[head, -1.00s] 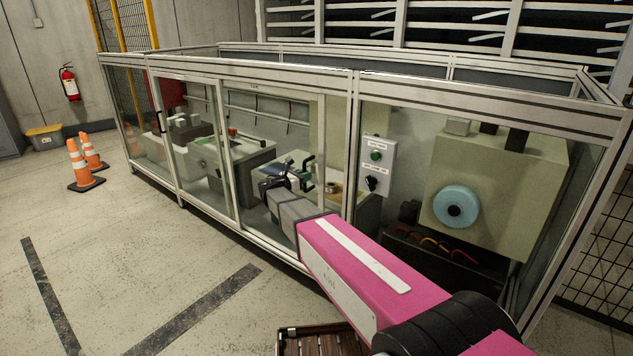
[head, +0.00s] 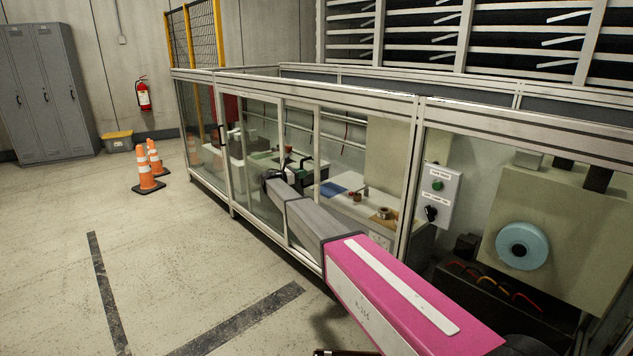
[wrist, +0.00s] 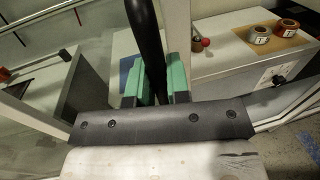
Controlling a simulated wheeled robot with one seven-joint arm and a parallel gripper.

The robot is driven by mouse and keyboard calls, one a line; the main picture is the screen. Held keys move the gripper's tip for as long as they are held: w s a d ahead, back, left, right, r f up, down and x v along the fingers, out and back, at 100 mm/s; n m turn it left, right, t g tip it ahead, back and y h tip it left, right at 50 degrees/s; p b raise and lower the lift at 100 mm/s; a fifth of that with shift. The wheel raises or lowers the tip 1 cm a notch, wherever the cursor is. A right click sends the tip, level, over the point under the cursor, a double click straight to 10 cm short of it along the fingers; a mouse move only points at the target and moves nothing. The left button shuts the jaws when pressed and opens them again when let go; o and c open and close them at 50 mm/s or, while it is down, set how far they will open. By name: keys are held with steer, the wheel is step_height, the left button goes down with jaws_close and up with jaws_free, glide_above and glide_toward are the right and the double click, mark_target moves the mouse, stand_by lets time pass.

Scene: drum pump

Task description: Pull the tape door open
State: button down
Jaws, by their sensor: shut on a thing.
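The tape door is a framed glass sliding panel; its right upright (head: 316,135) stands left of a wide gap in the front of the enclosure. Its black bar handle (wrist: 147,40) runs upright through the middle of the wrist view. My gripper (wrist: 153,86) is shut on this handle, with a green pad on each side of it. In the head view my gripper (head: 292,172) is at the door, partly hidden by my own arm. Tape rolls (wrist: 272,34) lie on a white bench inside, seen through the gap.
The enclosure's fixed post (head: 409,185) bounds the gap on the right. A control box (head: 439,195) and a blue disc (head: 525,246) are behind glass farther right. Orange cones (head: 147,172) stand at the left. The floor in front is clear.

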steer(key=w+a, duration=0.9)
steer(key=shift+w+a, duration=0.15)
steer(key=shift+a, duration=0.25)
steer(key=c, duration=1.1)
jaws_free()
steer(key=v, duration=1)
steer(key=shift+s+a, duration=0.3)
